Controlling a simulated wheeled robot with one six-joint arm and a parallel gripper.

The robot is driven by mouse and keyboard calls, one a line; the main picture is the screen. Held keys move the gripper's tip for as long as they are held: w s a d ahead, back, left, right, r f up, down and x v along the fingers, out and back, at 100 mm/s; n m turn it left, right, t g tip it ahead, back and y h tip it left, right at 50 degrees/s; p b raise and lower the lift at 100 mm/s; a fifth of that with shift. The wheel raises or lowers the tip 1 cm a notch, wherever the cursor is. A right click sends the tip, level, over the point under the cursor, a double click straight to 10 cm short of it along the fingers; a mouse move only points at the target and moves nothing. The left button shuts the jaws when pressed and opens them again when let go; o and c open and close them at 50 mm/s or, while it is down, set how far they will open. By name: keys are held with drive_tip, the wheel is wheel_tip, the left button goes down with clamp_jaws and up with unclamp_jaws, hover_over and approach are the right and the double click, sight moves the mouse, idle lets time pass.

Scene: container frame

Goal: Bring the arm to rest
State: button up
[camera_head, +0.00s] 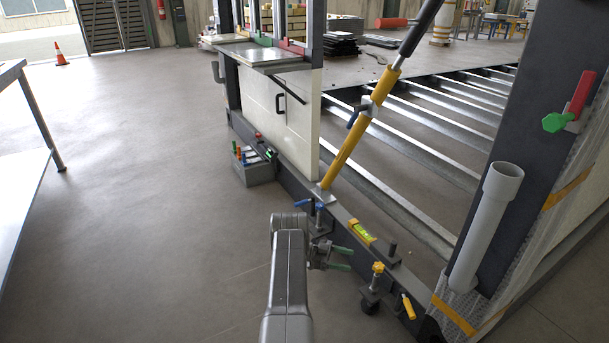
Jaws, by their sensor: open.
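My gripper (340,259) is at the lower middle, at the end of my grey arm, which reaches up from the bottom edge. Its two dark green-tipped fingers point right toward the frame's lower beam and stand apart with nothing seen between them. A blue-handled fitting (312,206) on the beam is just above the gripper. I cannot tell whether the fingers touch the beam.
The dark container frame (340,212) runs along the right, with a yellow strut (346,156), a green level (362,231), a yellow-knobbed fitting (377,268) and a grey pipe (485,225). A tool box (254,170) stands beside it. Floor (160,200) on the left is clear.

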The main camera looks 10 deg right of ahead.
sight(379, 265)
drive_tip(key=b+x, duration=0.1)
drive_tip(key=x, duration=1.1)
drive_tip(key=shift+s+d+b, duration=0.15)
drive_tip(key=shift+d+b, duration=0.1)
drive_tip(key=shift+b, duration=0.15)
drive_tip(key=shift+r, duration=0.1)
